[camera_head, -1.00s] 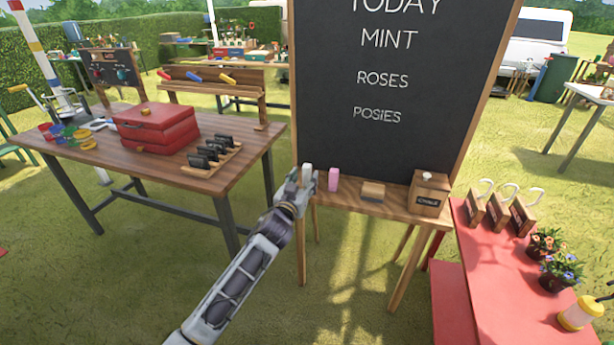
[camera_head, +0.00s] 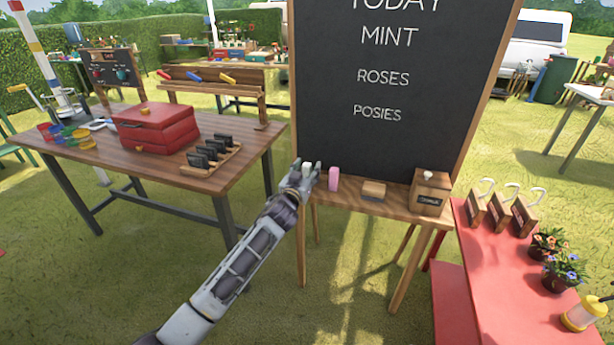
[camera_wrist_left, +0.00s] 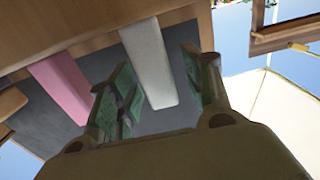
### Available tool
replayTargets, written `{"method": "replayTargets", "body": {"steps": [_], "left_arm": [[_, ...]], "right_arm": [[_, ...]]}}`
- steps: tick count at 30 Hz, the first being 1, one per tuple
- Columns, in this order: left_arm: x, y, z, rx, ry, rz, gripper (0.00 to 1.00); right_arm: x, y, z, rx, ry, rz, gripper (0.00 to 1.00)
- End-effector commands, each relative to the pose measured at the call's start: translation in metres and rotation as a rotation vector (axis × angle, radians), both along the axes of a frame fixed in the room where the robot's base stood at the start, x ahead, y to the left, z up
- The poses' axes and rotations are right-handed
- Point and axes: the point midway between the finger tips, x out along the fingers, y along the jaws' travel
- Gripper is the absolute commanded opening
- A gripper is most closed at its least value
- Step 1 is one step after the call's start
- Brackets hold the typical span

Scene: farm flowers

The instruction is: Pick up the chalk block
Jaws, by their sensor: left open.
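A white chalk block (camera_head: 307,167) stands at the left end of the chalkboard's wooden ledge (camera_head: 345,199), mostly hidden behind my left gripper (camera_head: 303,176) in the head view. In the left wrist view the white chalk block (camera_wrist_left: 149,62) lies between the two green-padded fingers of my left gripper (camera_wrist_left: 157,85). The fingers are open, with a gap showing beside the block. A pink chalk block (camera_head: 333,179) stands just right of it and also shows in the left wrist view (camera_wrist_left: 62,88), outside the fingers. My right gripper is not in view.
A felt-and-wood eraser (camera_head: 374,190) and a wooden chalk box (camera_head: 430,192) sit farther right on the ledge. The chalkboard (camera_head: 390,90) rises close behind. A table with a red case (camera_head: 156,128) stands left; a red table (camera_head: 500,275) stands right.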

Motion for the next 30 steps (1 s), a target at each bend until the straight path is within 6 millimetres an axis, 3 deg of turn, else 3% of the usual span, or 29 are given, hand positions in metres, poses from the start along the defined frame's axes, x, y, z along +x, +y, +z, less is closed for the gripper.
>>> {"method": "replayTargets", "body": {"steps": [15, 26, 30], "left_arm": [[0.0007, -0.0007, 0.0006, 0.0, -0.001, -0.001, 0.49], [0.0007, -0.0007, 0.0007, 0.0, -0.001, -0.001, 0.02], [0.0007, -0.0007, 0.0011, -0.001, -0.002, -0.001, 0.0]], "right_arm": [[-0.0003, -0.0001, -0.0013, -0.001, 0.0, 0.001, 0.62], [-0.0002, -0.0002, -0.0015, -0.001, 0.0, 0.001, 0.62], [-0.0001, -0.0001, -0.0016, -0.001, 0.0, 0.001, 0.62]]}}
